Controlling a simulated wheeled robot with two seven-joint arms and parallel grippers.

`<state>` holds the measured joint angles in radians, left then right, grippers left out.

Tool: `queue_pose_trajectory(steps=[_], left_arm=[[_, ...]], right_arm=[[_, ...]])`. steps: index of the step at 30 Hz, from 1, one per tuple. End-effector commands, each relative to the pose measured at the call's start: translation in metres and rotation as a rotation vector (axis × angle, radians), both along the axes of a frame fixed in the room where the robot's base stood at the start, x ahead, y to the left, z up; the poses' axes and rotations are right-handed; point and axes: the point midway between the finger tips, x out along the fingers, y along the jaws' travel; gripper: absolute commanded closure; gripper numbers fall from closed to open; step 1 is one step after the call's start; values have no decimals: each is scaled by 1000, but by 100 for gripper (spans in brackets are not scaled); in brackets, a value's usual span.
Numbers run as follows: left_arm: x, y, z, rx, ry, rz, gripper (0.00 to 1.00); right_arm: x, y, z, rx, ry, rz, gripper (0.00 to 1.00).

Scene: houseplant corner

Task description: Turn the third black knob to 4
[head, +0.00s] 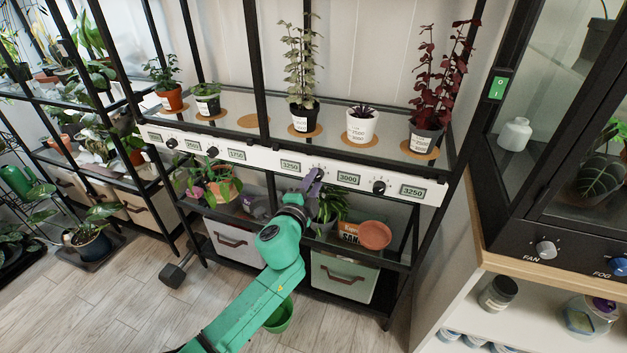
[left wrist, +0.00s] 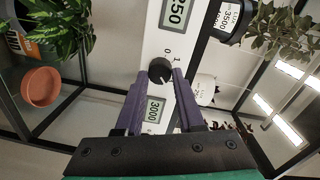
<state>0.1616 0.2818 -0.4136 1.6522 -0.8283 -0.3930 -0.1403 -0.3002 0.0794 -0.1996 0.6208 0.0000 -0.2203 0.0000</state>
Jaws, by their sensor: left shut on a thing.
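A white panel strip (head: 262,156) runs along the shelf's front edge, with black knobs beside small green displays. My left gripper (head: 314,179) is at the black knob (head: 319,170) between the 3250 display (head: 291,165) and the 3000 display (head: 348,178). In the left wrist view the purple fingers are shut on this knob (left wrist: 159,72), one on each side. The marks 0 and 1 show beside it; other marks and its pointer are hard to read. Other black knobs sit at the right (head: 379,187) and left (head: 213,152). My right gripper is out of view.
Potted plants stand on cork mats above the panel, including a white pot (head: 361,126) and a dark pot (head: 303,116). Below are a leafy plant (head: 330,203), a terracotta saucer (head: 375,235) and storage bins. A black upright (head: 262,75) stands left of the gripper.

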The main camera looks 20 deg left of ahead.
Motion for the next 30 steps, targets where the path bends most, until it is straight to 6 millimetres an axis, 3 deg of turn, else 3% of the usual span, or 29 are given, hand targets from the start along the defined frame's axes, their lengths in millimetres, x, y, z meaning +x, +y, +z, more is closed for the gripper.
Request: queue_pose_trajectory(steps=[15, 30], left_arm=[[0, -1, -3, 419, -22, 0, 100], [0, -1, -3, 548, -32, -1, 100]], right_arm=[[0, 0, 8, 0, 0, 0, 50], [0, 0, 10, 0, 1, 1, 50]])
